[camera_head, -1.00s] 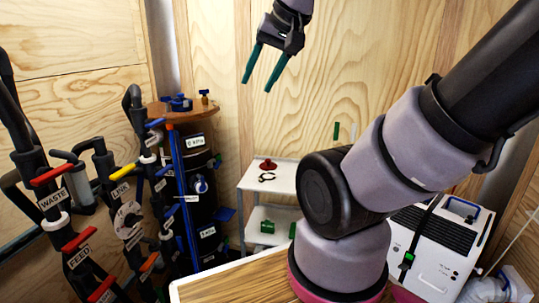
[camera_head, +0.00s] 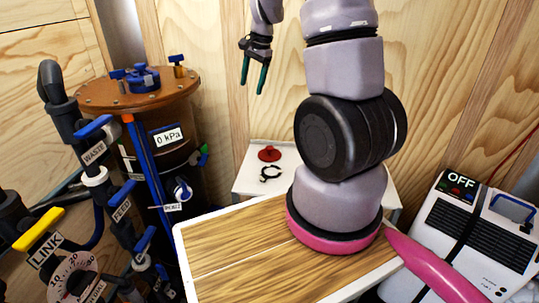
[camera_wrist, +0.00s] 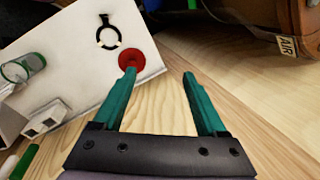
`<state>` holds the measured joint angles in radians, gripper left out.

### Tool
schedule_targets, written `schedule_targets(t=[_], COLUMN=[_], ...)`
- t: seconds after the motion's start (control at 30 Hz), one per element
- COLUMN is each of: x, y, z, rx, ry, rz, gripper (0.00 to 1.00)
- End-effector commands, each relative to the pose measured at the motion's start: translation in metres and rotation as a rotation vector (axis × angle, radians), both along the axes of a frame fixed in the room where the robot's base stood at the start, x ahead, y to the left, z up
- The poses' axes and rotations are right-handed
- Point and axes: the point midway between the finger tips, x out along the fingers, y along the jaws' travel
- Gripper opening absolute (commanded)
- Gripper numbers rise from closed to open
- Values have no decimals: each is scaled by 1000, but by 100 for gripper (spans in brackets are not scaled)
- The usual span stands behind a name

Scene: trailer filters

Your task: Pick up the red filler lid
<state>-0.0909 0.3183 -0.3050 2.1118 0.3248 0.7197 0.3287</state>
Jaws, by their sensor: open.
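The red filler lid (camera_head: 269,154) lies on top of the white cart (camera_head: 245,180) in the head view, just behind a dark open ring clamp (camera_head: 271,173). In the wrist view the red lid (camera_wrist: 132,61) sits near the edge of the white cart top (camera_wrist: 75,70), beyond the left fingertip. My gripper (camera_head: 254,78) is open and empty, with its green fingers pointing down, above the lid in the head view. In the wrist view my gripper's fingers (camera_wrist: 158,75) are spread apart with nothing between them.
A large brown-lidded tank (camera_head: 140,90) with a 0 kPa label stands left of the cart. Labelled pipes with blue and yellow handles (camera_head: 92,127) are at the far left. A white unit marked OFF (camera_head: 475,240) is at the right.

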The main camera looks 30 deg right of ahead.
Motion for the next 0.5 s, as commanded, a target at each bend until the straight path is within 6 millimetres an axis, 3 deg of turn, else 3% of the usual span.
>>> schedule_targets(t=[0.03, 0.2, 0.33, 0.5], x=[8, 24, 27, 27], y=[-8, -37, -54, -66], z=[-29, -108, -152, -182], rx=[-12, -62, -100, -129], ry=[42, 139, 188, 216], rz=[-38, -163, -227, -268], gripper=[74, 74, 74, 74])
